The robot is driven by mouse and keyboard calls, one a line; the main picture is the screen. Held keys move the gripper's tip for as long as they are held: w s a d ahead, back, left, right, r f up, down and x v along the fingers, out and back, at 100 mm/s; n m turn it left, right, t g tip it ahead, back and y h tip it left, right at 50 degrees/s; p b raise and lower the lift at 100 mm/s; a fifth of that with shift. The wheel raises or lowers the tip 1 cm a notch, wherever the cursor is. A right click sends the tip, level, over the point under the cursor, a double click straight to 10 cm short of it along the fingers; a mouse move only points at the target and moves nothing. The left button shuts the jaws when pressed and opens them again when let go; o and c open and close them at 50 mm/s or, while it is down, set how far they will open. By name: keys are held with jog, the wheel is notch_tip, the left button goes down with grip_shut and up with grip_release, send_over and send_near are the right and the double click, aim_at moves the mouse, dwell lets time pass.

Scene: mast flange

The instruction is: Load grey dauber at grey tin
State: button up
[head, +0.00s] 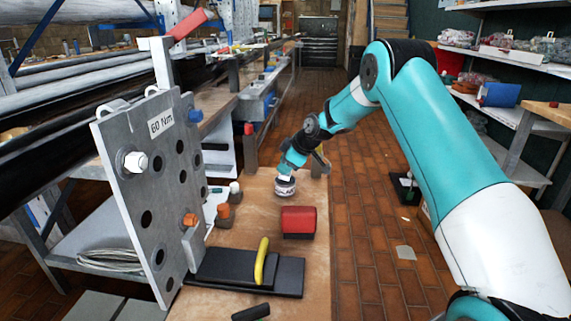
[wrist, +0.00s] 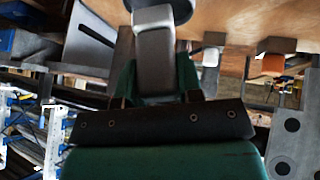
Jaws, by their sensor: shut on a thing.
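My gripper (head: 288,172) is low over the bench. In the wrist view its green fingers (wrist: 155,80) are shut on a grey block-like piece, the grey dauber (wrist: 154,50). A dark round disc at the top edge of the wrist view meets the dauber's far end; I cannot tell whether it is the dauber's head or the tin. A small round pale tin (head: 285,187) with a dark-lettered band shows directly under my gripper in the head view. My wrist hides the dauber there, so I cannot tell whether dauber and tin touch.
The upright flange plate (head: 165,230) marked 60 Nm stands left, with white, orange and blue bolts. An orange-topped piece (head: 223,211) and a white-topped piece (head: 235,188) stand beside it. A red block (head: 298,221) and a black tray (head: 225,268) with a yellow handle lie nearer.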

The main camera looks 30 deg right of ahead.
jog(key=shift+f+b, duration=0.3)
jog(key=shift+f, duration=0.15)
dwell(1.1)
jog(key=shift+r, duration=0.1)
jog(key=shift+r+p, duration=2.25)
jog(key=shift+r, duration=1.25)
jog(key=shift+s+f, duration=0.1)
